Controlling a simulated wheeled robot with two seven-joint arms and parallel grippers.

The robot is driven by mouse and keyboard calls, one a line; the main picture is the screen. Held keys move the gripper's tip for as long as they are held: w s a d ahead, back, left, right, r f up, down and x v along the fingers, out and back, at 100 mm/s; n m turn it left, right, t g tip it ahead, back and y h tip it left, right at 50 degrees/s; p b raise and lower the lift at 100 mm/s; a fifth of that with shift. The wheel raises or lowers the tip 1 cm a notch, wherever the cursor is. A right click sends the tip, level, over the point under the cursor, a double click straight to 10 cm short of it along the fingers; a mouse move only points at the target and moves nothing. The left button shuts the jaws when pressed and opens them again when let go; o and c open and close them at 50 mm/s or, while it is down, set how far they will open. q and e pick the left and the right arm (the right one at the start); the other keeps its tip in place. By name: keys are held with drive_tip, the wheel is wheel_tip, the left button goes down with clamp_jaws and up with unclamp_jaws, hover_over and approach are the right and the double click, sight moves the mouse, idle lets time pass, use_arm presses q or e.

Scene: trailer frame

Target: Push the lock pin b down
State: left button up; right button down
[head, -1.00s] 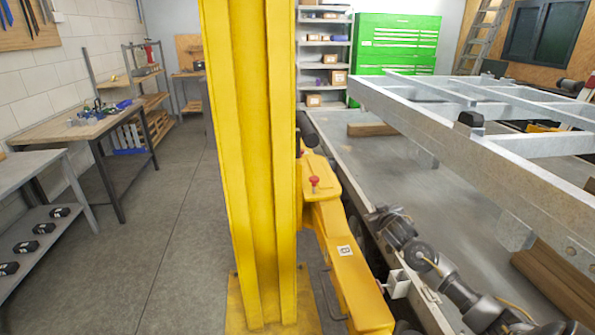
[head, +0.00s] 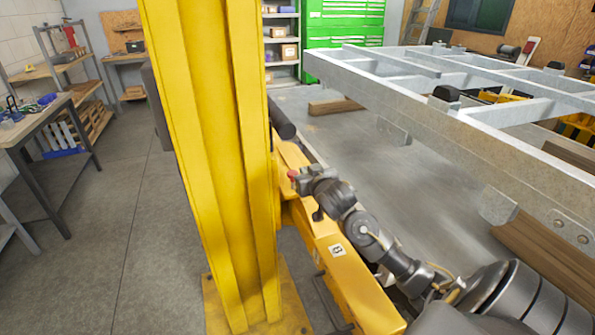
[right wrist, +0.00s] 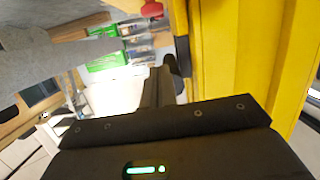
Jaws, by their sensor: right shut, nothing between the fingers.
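The lock pin b is a red knob (head: 293,174) on the yellow lift arm marked "B" (head: 337,250). In the head view it is partly hidden by my right gripper (head: 302,178), whose tips are right beside it. Contact cannot be told. In the right wrist view the red knob (right wrist: 152,9) is at the top edge, cut off, beyond the fingertips of my right gripper (right wrist: 161,75). My right gripper is shut and empty. My left gripper is not in view.
A tall yellow lift post (head: 215,150) stands left of my right arm. A grey metal trailer frame (head: 430,115) fills the right side. Wooden blocks (head: 335,107) lie below it. A workbench (head: 40,120) stands at the left, with clear floor between it and the post.

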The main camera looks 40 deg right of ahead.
drive_tip(key=w+d+f+p, duration=0.1)
drive_tip(key=w+f, duration=0.1)
drive_tip(key=w, duration=0.1)
drive_tip(key=w+d+f+p, duration=0.1)
drive_tip(key=w+f, duration=0.1)
drive_tip(key=w, duration=0.1)
drive_tip(key=w+d+f+p, duration=0.1)
drive_tip(key=w+f, duration=0.1)
drive_tip(key=w, duration=0.1)
drive_tip(key=shift+w+d+f+p, duration=0.1)
drive_tip(key=shift+w+d+p, duration=0.15)
drive_tip(key=shift+p, duration=0.15)
drive_tip(key=shift+a, duration=0.1)
drive_tip(key=shift+f, duration=0.1)
wheel_tip(320, 180, down, 4)
drive_tip(key=shift+r+b, duration=0.15)
drive_tip(key=shift+b, duration=0.95)
drive_tip(key=shift+r, duration=0.1)
